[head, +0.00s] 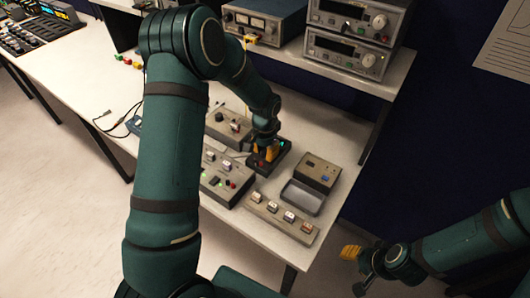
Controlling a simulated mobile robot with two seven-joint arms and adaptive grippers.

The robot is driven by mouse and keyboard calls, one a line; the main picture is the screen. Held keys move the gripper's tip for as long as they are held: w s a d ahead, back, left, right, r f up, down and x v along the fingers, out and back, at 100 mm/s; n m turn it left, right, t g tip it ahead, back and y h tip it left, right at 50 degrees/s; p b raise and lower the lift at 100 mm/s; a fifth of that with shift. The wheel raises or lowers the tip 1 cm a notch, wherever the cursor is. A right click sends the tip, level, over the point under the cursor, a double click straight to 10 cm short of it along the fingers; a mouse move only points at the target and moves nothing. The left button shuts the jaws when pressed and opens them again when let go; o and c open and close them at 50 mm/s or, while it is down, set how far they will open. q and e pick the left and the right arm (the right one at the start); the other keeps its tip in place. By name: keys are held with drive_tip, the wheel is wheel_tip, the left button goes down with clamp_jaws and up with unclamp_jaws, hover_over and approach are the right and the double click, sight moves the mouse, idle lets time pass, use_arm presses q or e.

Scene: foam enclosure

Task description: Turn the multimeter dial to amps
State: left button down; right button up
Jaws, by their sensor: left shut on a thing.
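The multimeter looks to be the small dark box (286,153) on the white bench, with a teal patch near its far edge. My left gripper (263,161) reaches down onto it from above, its yellow fingertips shut on what seems to be the dial. The fingers and wrist hide the dial and its markings, so its setting cannot be read. A small red spot shows by the fingertips. My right gripper (350,252) hangs off the bench at lower right, with yellow tips; its opening is unclear.
Grey control boxes with knobs (228,180) crowd the left side of the multimeter. A switch strip (280,217) and a grey tray-like box (302,197) stand in front. Another box (318,171) is to the right. Stacked instruments (345,51) sit on the shelf behind.

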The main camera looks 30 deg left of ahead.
sight(265, 151)
use_arm(q)
drive_tip(key=shift+m, duration=1.5)
drive_tip(key=c, duration=0.7)
unclamp_jaws()
wheel_tip(265, 151, up, 12)
